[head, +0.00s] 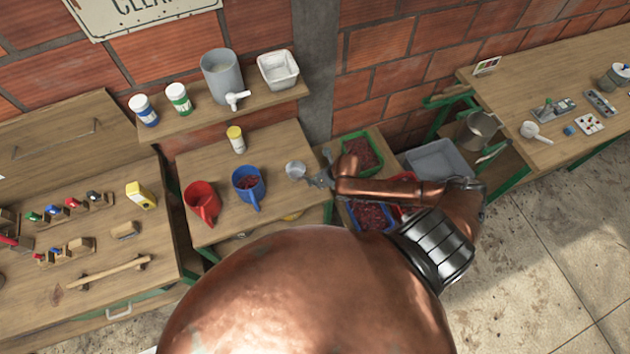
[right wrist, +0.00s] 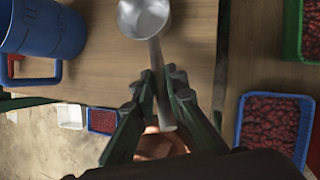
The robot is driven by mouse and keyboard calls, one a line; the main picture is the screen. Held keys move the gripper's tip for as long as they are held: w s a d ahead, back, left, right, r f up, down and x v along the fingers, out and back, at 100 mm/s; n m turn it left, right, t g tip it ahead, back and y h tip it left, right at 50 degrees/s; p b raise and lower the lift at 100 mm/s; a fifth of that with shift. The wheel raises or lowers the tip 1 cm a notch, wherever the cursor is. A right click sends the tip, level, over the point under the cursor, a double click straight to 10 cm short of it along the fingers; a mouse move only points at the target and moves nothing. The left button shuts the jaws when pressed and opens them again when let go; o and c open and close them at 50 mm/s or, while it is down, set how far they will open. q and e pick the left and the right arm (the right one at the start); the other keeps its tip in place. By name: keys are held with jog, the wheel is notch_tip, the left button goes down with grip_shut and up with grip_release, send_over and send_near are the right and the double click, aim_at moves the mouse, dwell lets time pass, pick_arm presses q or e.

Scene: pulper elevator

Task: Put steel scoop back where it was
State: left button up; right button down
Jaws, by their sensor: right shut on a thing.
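The steel scoop (head: 295,170) shows in the head view at the right end of the middle wooden table. My right gripper (head: 324,178) is shut on its handle. In the right wrist view the scoop's round bowl (right wrist: 145,16) is at the top, and its handle runs down between the fingers of my right gripper (right wrist: 160,90). The bowl is over the tabletop; I cannot tell whether it touches the wood. My left gripper is not in view.
A blue jug (head: 248,186) and a red jug (head: 202,202) stand left of the scoop. A yellow-capped jar (head: 236,139) stands behind. Crates of red cherries, one green (head: 378,155), lie right of the table. A grey tub (head: 438,160) is farther right.

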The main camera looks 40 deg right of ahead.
jog(key=c, duration=1.9)
grip_release()
jog(key=shift+s+f, duration=0.1)
jog(key=shift+c, duration=0.2)
jog(key=b+v, duration=0.1)
jog(key=v, duration=1.1)
